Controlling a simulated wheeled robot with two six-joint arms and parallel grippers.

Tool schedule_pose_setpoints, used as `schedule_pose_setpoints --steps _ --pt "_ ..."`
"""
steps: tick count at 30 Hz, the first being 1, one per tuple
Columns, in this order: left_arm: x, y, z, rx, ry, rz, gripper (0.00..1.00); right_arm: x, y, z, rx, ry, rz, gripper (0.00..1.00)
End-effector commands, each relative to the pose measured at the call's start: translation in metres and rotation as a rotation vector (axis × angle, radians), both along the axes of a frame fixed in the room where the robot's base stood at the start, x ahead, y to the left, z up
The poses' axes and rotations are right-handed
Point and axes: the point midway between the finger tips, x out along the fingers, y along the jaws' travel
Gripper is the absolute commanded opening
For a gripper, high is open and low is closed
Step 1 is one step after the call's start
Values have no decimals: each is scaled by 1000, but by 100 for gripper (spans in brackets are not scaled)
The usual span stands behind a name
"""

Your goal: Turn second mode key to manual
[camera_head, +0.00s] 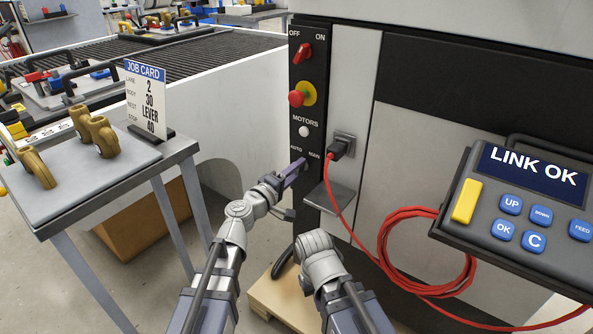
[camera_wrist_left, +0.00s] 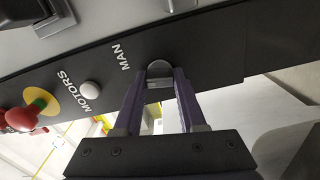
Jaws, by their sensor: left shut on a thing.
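The mode key (camera_wrist_left: 158,68) is a small silver, rounded switch low on the black control strip (camera_head: 308,100), below the AUTO and MAN labels. In the left wrist view it sits between the tips of my left gripper's two purple-grey fingers (camera_wrist_left: 158,84). In the head view my left gripper (camera_head: 297,168) reaches the strip just under those labels and is shut on the key, covering most of it. Which label the key points to cannot be told. My right arm shows at the bottom middle, but its gripper does not show.
Above the key are a white MOTORS button (camera_head: 304,131), a red emergency knob (camera_head: 297,98) and a red OFF/ON switch (camera_head: 303,53). A plugged red cable (camera_head: 400,213) hangs to the right, near a small grey shelf (camera_head: 330,197). A pendant (camera_head: 520,200) reads LINK OK.

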Motion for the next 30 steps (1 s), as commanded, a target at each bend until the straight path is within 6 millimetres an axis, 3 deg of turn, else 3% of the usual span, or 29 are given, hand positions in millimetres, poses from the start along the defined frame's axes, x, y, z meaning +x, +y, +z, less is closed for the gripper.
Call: schedule_pose_setpoints --steps 12,30 --pt "-1 0 0 219 -158 -1 0 0 0 0 0 0 0 0" --pt "-1 0 0 292 -211 -1 0 0 0 0 0 0 0 0"
